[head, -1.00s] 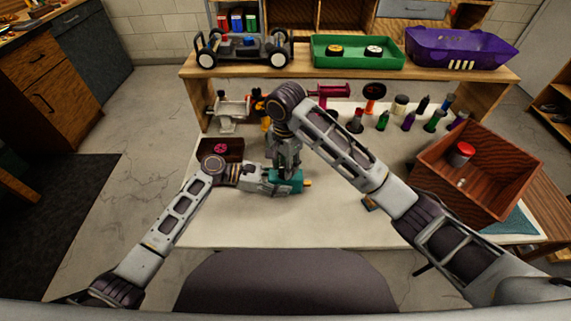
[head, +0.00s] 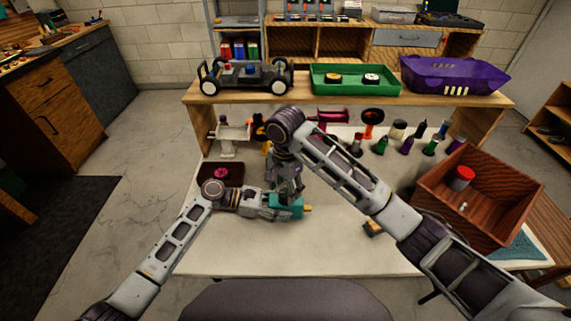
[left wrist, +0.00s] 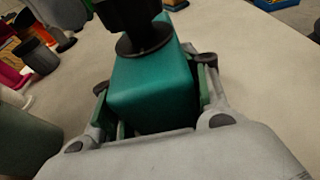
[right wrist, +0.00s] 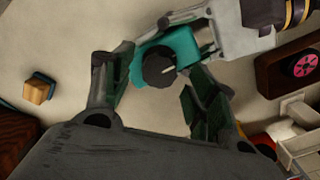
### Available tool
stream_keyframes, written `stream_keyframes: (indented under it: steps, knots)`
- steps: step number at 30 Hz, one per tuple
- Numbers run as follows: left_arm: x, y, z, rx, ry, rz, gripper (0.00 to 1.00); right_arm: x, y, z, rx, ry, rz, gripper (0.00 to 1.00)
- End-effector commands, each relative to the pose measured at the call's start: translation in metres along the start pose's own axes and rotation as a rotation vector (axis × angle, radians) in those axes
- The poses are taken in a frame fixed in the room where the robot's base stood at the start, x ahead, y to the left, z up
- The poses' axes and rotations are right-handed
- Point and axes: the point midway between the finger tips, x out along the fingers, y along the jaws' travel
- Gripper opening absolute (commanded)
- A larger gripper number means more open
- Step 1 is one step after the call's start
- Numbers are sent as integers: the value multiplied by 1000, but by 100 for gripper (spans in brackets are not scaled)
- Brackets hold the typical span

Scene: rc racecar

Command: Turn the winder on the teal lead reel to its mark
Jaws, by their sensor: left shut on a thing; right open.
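The teal lead reel (head: 284,206) is a box on the white table, and it also shows in the left wrist view (left wrist: 150,92). My left gripper (head: 272,206) is shut on the reel, with a finger on each side of it. The dark round winder (right wrist: 158,68) with a pale pointer line sits on the reel's top in the right wrist view. My right gripper (right wrist: 160,92) is open above the reel, its fingers on either side of the winder and apart from it. The mark cannot be made out.
A dark box with a pink wheel (head: 221,174) lies left of the reel. A wooden crate (head: 490,232) holding a red-lidded jar stands at the right. A small yellow-and-blue block (head: 373,228) lies nearby. Several bottles stand behind. The table front is clear.

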Motion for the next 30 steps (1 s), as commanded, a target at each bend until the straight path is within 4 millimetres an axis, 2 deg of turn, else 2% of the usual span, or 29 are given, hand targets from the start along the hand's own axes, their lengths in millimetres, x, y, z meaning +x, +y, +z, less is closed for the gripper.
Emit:
stream_keyframes:
  steps: [30]
  knots:
    - [0,0,-1,-1,1,-1,25,-80,0,-1,2,3,-2,58]
